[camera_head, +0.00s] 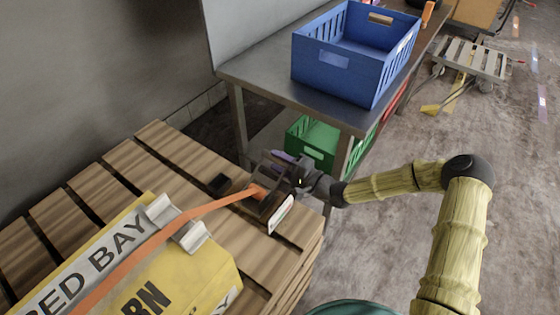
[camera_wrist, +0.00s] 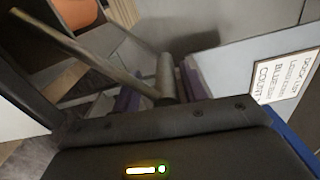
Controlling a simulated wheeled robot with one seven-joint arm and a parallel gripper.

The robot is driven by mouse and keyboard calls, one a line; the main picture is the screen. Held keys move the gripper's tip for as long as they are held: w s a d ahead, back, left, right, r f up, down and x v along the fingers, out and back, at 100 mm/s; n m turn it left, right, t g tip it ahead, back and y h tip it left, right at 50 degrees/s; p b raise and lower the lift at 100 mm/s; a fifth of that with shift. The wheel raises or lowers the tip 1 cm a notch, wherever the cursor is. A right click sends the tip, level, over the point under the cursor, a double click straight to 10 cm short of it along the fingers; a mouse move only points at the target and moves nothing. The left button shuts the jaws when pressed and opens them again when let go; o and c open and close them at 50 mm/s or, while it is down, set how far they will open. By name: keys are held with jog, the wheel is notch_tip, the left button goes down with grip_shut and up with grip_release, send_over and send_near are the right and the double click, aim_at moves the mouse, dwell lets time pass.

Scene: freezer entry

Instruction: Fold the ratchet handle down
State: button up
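The ratchet (camera_head: 266,190) is a dark metal frame at the end of an orange strap (camera_head: 205,208), near the pallet's right edge. In the wrist view, its handle (camera_wrist: 90,58) shows as a slanting bar with a short crosspiece. The orange strap (camera_wrist: 62,48) shows behind it at upper left. My gripper (camera_head: 284,166) is at the ratchet, reaching in from the right. Purple finger parts (camera_wrist: 193,78) show beside the crosspiece in the wrist view. The fingertips are largely hidden, so I cannot tell whether they grip the handle.
A yellow box (camera_head: 195,268) marked "RED BAY" lies under the strap on the wooden pallet (camera_head: 180,150). A metal table (camera_head: 262,75) behind carries a blue crate (camera_head: 335,75); a green crate (camera_head: 312,145) sits below.

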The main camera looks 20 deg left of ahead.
jog(key=shift+r, duration=0.15)
jog(key=shift+d, duration=0.45)
jog(key=v, duration=1.6)
jog(key=shift+s+d, duration=0.15)
jog(key=shift+d, duration=0.05)
